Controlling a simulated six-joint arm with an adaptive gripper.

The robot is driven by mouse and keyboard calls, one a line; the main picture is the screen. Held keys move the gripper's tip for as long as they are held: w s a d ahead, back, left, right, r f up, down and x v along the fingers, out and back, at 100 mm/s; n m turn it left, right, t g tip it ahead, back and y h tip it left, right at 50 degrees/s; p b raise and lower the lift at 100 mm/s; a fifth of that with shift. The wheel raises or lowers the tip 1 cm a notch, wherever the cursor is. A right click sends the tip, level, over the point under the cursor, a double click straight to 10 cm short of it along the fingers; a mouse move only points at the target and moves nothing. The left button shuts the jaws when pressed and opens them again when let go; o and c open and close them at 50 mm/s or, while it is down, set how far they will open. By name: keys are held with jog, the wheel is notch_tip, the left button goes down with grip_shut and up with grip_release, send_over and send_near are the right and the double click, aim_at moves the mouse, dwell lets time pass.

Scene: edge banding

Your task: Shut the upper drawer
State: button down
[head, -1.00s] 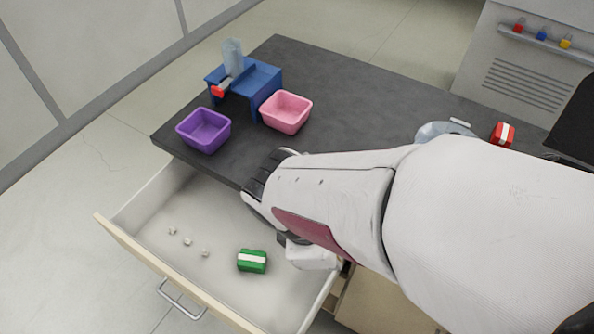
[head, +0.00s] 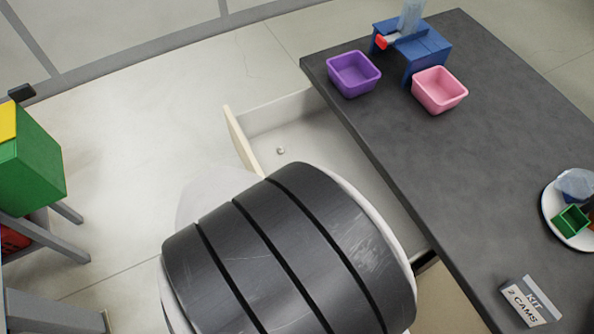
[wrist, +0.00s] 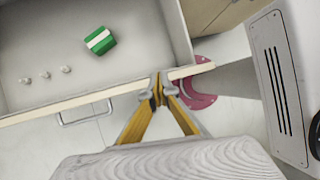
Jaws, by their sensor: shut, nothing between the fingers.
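The upper drawer (head: 320,140) stands open from the dark-topped table, with its cream front panel (head: 240,142) on the left; my arm covers much of it. In the wrist view the front panel (wrist: 115,92) slants across the picture, with a metal handle (wrist: 86,114) on its outer side. Inside the drawer are a green block with a white stripe (wrist: 100,41) and several small pale bits. My gripper (wrist: 158,88) is shut and empty, its tips at the panel near its right end; I cannot tell whether they touch it. The head view hides the gripper behind my arm.
The dark tabletop (head: 480,170) holds a purple bin (head: 353,74), a pink bin (head: 439,90), a blue stand (head: 425,50), a white plate (head: 550,222) and a labelled box (head: 530,300). A green box (head: 30,160) stands at the far left. Floor left of the drawer is clear.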

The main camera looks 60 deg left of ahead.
jog(key=s+a+f+g+y, duration=0.1)
jog(key=s+a+f+y, duration=0.1)
jog(key=s+a, duration=0.4)
jog(key=s, duration=0.3)
jog(key=shift+s+a+y, duration=0.2)
jog(key=shift+s+y, duration=0.1)
jog(key=shift+s, duration=0.1)
jog(key=shift+w+f, duration=0.1)
jog(key=shift+f, duration=0.05)
jog(key=w+f, duration=0.7)
jog(key=f, duration=0.2)
jog(key=shift+w, duration=0.3)
jog(key=w, duration=2.9)
jog(key=shift+w, duration=0.4)
